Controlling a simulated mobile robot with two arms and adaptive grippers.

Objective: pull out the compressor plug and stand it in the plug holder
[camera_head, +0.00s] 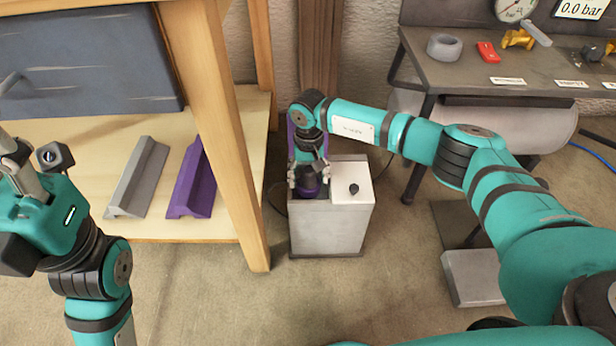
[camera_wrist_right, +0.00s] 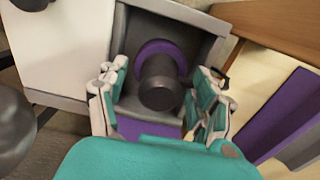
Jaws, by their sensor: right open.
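A dark round plug-like piece with a purple collar (camera_wrist_right: 158,88) stands in a square recess of a pale grey box (camera_head: 328,228) on the floor. I cannot tell whether that recess is a socket or the plug holder. My right gripper (camera_head: 309,176) points down over this recess and is open. In the right wrist view its fingers (camera_wrist_right: 158,80) stand on either side of the dark piece, apart from it. In the head view the gripper mostly covers the piece. My left gripper (camera_head: 32,162) is at the left edge, partly cut off, far from the box.
The box has a white top panel with a black knob (camera_head: 353,188). A wooden bench leg (camera_head: 222,130) stands close on its left. Grey (camera_head: 137,178) and purple (camera_head: 193,182) laths lie on the lower shelf. A metal table (camera_head: 440,72) with a gauge stands at the back right.

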